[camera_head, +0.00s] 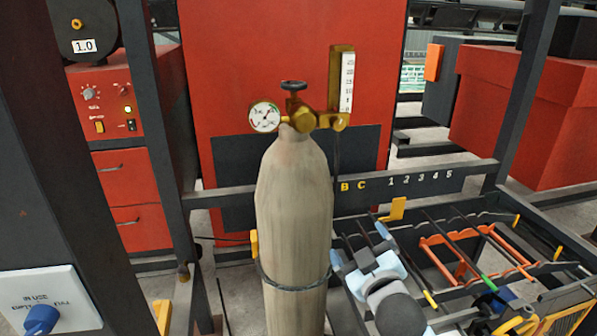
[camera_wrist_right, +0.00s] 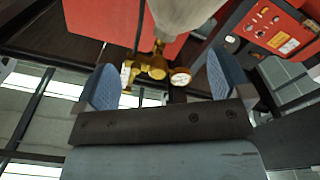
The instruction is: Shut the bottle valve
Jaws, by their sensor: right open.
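The tall tan gas bottle (camera_head: 293,200) stands upright in the middle of the head view. Its black valve handwheel (camera_head: 293,86) sits on top of the brass valve and regulator (camera_head: 308,118), with a round gauge (camera_head: 265,116) on the left and a flow tube (camera_head: 347,82) on the right. My right gripper (camera_head: 360,244) is open and empty, right of the bottle and well below the valve. In the right wrist view, the brass regulator (camera_wrist_right: 155,67) shows upside down between the blue fingers (camera_wrist_right: 160,85), at a distance. My left gripper is not in view.
A black strap (camera_head: 290,288) circles the bottle. A rack (camera_head: 465,215) with rods and orange-handled tools lies right of my right gripper. Dark frame posts (camera_head: 160,130) stand left. A red cabinet (camera_head: 225,60) stands behind the bottle. A white panel with a blue knob (camera_head: 41,320) is at lower left.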

